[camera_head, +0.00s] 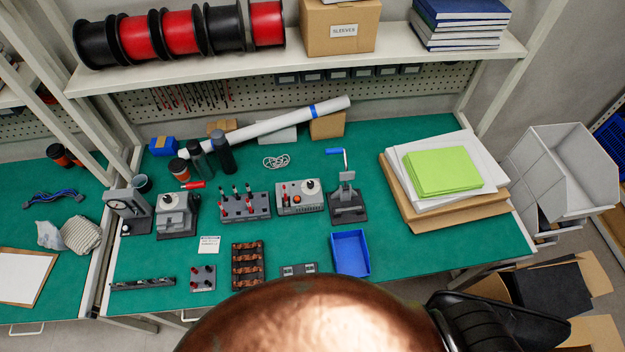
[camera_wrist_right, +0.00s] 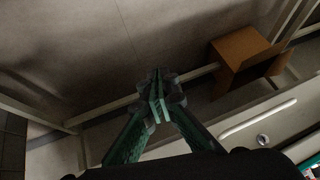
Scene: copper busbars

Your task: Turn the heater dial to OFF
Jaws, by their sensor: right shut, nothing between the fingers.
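A second grey device (camera_head: 177,214) with a round white top dial (camera_head: 176,199) stands further left. Which one is the heater cannot be told for sure, and the dial markings are too small to read. My right gripper (camera_wrist_right: 157,92) shows in the right wrist view, shut and empty, over the floor and away from both dials. My left gripper is in neither view.
A large copper-coloured rounded shape (camera_head: 310,320) hides the bench's front middle. A black terminal block (camera_head: 245,206), a lever press (camera_head: 347,200) and a blue bin (camera_head: 350,253) stand near the control box. A brown carton (camera_wrist_right: 240,60) shows in the wrist view.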

